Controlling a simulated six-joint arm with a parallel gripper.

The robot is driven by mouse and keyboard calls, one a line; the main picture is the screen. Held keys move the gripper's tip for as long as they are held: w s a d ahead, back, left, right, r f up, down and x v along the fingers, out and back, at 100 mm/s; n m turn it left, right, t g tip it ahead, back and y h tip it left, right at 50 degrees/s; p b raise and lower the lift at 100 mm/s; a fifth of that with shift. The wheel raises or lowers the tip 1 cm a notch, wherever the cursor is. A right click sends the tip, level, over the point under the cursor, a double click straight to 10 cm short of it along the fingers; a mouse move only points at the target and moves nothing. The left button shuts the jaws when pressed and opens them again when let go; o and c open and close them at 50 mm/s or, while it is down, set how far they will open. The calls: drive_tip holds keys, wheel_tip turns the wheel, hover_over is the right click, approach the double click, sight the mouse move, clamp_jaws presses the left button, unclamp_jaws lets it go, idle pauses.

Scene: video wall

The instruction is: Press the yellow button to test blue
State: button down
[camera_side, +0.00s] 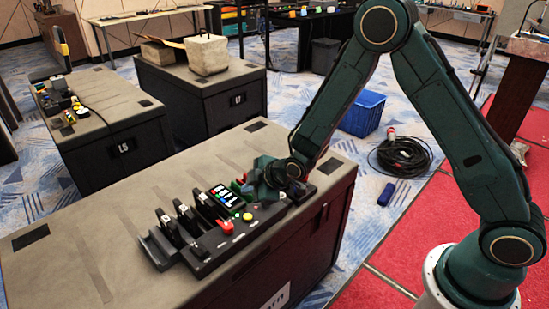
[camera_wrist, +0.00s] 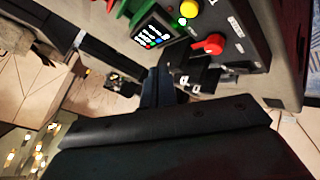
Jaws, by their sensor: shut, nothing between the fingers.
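The yellow button (camera_side: 247,217) is a small round cap on the black control panel (camera_side: 212,240), which lies on a grey-topped cabinet. It also shows at the top edge of the wrist view (camera_wrist: 189,8). A small lit screen (camera_side: 226,195) with colored dots is beside it, and a red switch (camera_side: 225,226) is to its left. My gripper (camera_side: 262,184) is over the right end of the panel, behind and right of the button, apart from it. Its dark fingers (camera_wrist: 160,87) look closed and empty in the wrist view. The exact tip position is unclear.
Black upright levers (camera_side: 184,217) stand on the panel's left part. A green part (camera_side: 236,187) sits near my gripper. The cabinet top (camera_side: 110,225) is clear at left. Other cabinets (camera_side: 205,95), a blue crate (camera_side: 363,113) and coiled cable (camera_side: 404,155) are farther away.

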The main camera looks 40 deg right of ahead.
hover_over(251, 220)
drive_tip(key=shift+d+f, duration=0.1)
drive_tip(key=shift+f, duration=3.45)
drive_tip(key=shift+f, duration=0.85)
idle(0.5)
drive_tip(key=shift+r, duration=0.85)
drive_tip(key=shift+r, duration=2.55)
